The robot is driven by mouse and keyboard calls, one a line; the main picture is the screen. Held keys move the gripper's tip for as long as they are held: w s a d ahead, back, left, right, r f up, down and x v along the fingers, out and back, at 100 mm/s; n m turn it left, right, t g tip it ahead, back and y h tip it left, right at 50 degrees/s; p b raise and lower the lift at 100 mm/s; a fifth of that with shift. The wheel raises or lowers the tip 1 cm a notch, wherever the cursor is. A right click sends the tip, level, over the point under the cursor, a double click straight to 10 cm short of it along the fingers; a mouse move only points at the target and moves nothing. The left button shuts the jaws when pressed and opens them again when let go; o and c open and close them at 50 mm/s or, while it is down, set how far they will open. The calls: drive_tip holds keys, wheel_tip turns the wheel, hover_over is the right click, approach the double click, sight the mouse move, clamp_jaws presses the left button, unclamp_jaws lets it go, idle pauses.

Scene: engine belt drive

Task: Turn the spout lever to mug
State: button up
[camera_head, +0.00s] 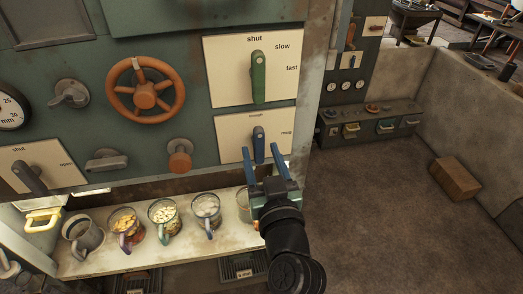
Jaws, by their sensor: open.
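The "mug" label is at the plate's right. My gripper (264,156) is open, with its two blue fingers pointing up at the lever's lower part. In the picture the lever lies between the fingertips; I cannot tell whether they touch it.
A green lever (258,78) on a plate marked shut, slow, fast is just above. An orange handwheel (145,91) and an orange knob (180,158) are to the left. Several filled mugs (164,222) stand on the shelf (150,257) below. Open floor lies right.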

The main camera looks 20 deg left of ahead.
drive_tip(key=shift+a, duration=0.1)
clamp_jaws()
idle(0.6)
drive_tip(key=m, duration=0.4)
drive_tip(key=shift+m+p, duration=0.4)
drive_tip(key=m+p, duration=0.1)
drive_tip(key=m, duration=0.3)
drive_tip(key=shift+a+r+m, duration=0.1)
drive_tip(key=shift+r+m, duration=0.05)
drive_tip(key=shift+m, duration=0.15)
drive_tip(key=m+p, duration=0.2)
drive_tip(key=m, duration=0.2)
drive_tip(key=shift+m+p, duration=1)
drive_tip(key=shift+m, duration=1.2)
